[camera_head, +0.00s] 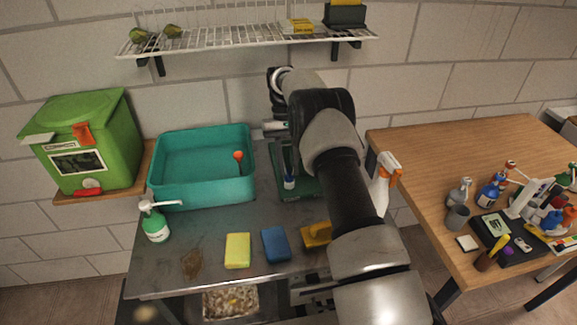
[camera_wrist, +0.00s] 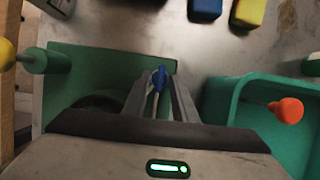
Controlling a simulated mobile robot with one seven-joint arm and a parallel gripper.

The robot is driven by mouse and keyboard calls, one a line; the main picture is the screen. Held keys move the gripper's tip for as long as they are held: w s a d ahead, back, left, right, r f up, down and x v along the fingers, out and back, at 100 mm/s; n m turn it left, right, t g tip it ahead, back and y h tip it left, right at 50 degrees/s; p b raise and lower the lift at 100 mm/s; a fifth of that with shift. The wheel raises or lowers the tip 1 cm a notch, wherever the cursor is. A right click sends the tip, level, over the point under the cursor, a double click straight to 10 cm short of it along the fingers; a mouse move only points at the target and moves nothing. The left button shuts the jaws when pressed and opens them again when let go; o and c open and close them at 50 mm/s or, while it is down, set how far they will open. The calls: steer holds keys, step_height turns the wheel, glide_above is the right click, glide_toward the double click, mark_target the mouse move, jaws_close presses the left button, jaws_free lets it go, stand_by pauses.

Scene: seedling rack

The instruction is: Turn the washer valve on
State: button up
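The washer has a flat green base (camera_wrist: 110,65), which also shows in the head view (camera_head: 296,191), partly hidden by my arm. Its small blue valve handle (camera_wrist: 159,79) stands near the front edge of the base; a blue part there also shows in the head view (camera_head: 289,183). My gripper (camera_wrist: 160,84) points down over the base, its two grey fingers on either side of the blue handle. The fingers look apart, with narrow gaps beside the handle. I cannot tell whether either finger touches it.
A teal tub (camera_head: 165,187) holding an orange-headed tool (camera_head: 238,157) stands left of the washer. A green soap bottle (camera_head: 156,224), yellow sponge (camera_head: 238,251) and blue sponge (camera_head: 275,245) are in front. A white-orange spray bottle (camera_head: 383,180) stands right of my arm.

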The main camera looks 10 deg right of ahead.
stand_by(0.3)
steer(key=m, duration=0.2)
steer(key=m+y, duration=0.2)
steer(key=m, duration=0.1)
steer(key=shift+s+d+m, duration=0.15)
steer(key=shift+d+m, duration=0.15)
steer(key=m+t+y, duration=0.1)
steer(key=m, duration=0.3)
steer(key=shift+s+d, duration=0.15)
steer(key=m, duration=0.2)
steer(key=m+t+y, duration=0.1)
steer(key=m, duration=0.1)
steer(key=shift+s+t, duration=0.15)
steer(key=shift+t, duration=0.15)
steer(key=m+t, duration=0.1)
steer(key=m, duration=0.3)
steer(key=shift+s+m+t+y, duration=0.2)
steer(key=shift+m+t+y, duration=0.1)
steer(key=shift+m+t, duration=0.1)
steer(key=v, duration=1.8)
steer(key=s+a+r+n+t+h, duration=0.1)
steer(key=s+a+r+n, duration=0.1)
steer(key=s+r, duration=0.3)
steer(key=s+a+r+n+h, duration=0.1)
steer(key=s+a+r+n, duration=0.2)
steer(key=s+r+n, duration=0.2)
steer(key=shift+s+r+t+b, duration=0.2)
steer(key=shift+s+t+b, duration=0.2)
steer(key=shift+s, duration=0.75)
